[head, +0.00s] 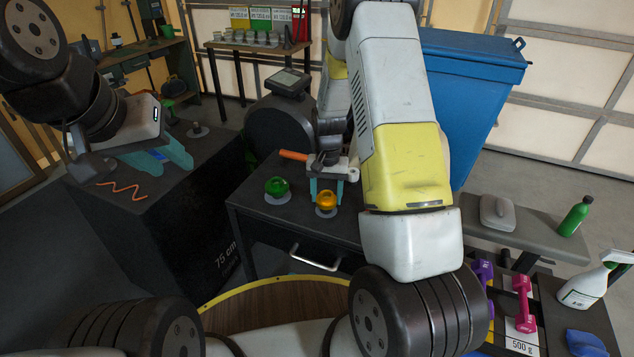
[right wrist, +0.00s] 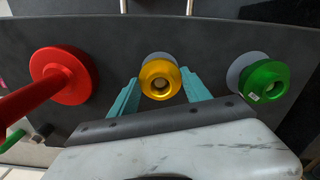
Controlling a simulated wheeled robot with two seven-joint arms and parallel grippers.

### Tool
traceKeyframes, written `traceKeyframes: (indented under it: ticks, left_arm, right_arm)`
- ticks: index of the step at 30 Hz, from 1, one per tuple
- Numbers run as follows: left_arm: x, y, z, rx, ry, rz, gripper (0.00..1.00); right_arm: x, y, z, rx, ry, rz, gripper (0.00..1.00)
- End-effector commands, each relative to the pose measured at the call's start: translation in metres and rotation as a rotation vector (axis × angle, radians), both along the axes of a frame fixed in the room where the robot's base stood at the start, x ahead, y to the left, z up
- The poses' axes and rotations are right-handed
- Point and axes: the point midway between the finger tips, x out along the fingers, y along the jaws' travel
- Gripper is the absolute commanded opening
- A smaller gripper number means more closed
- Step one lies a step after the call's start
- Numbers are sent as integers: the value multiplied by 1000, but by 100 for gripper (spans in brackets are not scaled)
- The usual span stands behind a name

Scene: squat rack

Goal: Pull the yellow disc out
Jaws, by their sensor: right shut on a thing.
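The yellow disc (head: 326,201) is a round knob on a pale round base on the dark table top. In the right wrist view the yellow disc (right wrist: 159,80) sits between the two teal fingers of my right gripper (right wrist: 160,90). In the head view my right gripper (head: 326,188) reaches down over it, shut on it. The pale base shows just behind the disc, and I cannot tell whether they touch. My left gripper (head: 168,160) hangs over the black box at the left, fingers apart and empty.
A green knob (head: 277,187) stands beside the yellow one, and a red disc with a rod (right wrist: 62,76) is on its other side. A blue bin (head: 475,90) stands behind my right arm.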

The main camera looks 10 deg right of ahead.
Motion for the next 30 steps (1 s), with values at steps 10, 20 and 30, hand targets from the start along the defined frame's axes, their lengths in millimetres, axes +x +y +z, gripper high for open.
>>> traceKeyframes:
  ticks: [10,20,30]
  left_arm:
    - [0,0,0,0,0,0,36]
    - [0,0,0,0,0,0,36]
    - [0,0,0,0,0,0,36]
  right_arm:
    - [0,0,6,0,0,0,0]
    - [0,0,10,0,0,0,0]
    - [1,0,19,0,-2,0,0]
